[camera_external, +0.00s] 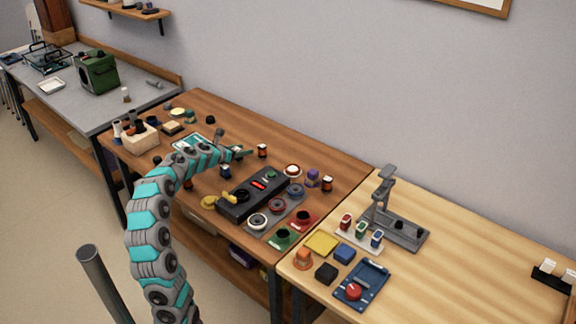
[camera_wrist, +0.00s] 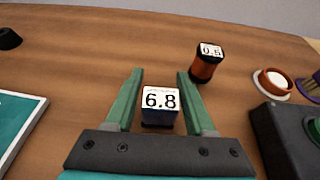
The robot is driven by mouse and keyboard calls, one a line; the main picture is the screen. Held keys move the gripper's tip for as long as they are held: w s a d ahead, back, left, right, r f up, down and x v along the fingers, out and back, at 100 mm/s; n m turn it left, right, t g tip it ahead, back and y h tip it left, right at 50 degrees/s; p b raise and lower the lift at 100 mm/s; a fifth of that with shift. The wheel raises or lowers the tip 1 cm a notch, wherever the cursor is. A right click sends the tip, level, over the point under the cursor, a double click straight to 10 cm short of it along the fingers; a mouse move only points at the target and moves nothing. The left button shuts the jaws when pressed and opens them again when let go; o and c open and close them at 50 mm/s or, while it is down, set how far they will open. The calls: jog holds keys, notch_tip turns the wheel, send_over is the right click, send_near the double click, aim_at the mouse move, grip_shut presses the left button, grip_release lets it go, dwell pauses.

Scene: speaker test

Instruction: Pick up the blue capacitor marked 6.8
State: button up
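The blue capacitor, with a white top marked 6.8 (camera_wrist: 160,101), stands upright on the brown wooden table in the wrist view. Its dark blue side shows below the label. In the external view a small blue cylinder with a pale top (camera_external: 225,171), which appears to be it, stands between the teal board and the black box. My gripper (camera_wrist: 160,73) is open, with one green finger on each side of the capacitor in the picture and gaps on both sides. In the external view my gripper (camera_external: 243,153) is over the table; I cannot tell its exact height.
A copper-orange capacitor marked 0.5 (camera_wrist: 207,64) stands just beyond the right finger. The black test box (camera_external: 252,192) is at the right, the teal board (camera_wrist: 14,122) at the left. A white-topped orange cup (camera_wrist: 271,83) is farther right. Bare wood surrounds the capacitor.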

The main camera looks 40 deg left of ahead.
grip_shut()
jog(key=shift+r, duration=0.1)
dwell(0.3)
